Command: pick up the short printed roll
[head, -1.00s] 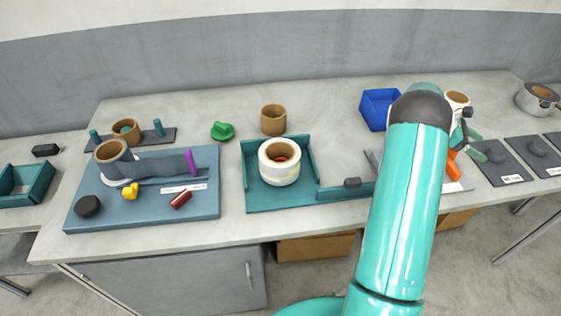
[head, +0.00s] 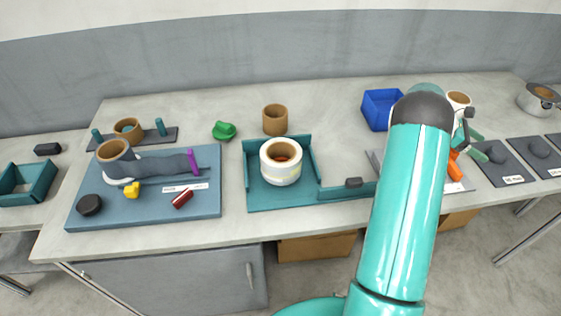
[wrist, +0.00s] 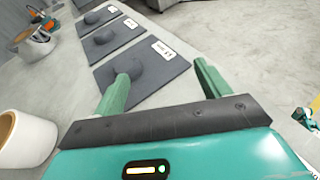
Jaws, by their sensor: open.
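A white roll with a brown core (head: 458,98) stands near the back of the bench, just behind my gripper, partly hidden by the arm. In the wrist view, a white roll with a brown inside (wrist: 30,138) is at the lower left, outside the fingers. Another white roll (head: 281,170) stands upright in the teal tray. I cannot tell which one is the short printed roll. My gripper (wrist: 162,72) is open and empty, its green fingers apart above the bench's right side. It also shows in the head view (head: 476,144), beside the arm.
Dark labelled pads (head: 503,163) with rounded lumps lie at right, near a metal pot (head: 537,98). A blue bin (head: 381,108), a brown roll (head: 275,120) and a green piece (head: 224,131) stand behind the teal tray (head: 250,197). A blue-grey board (head: 140,213) is at left.

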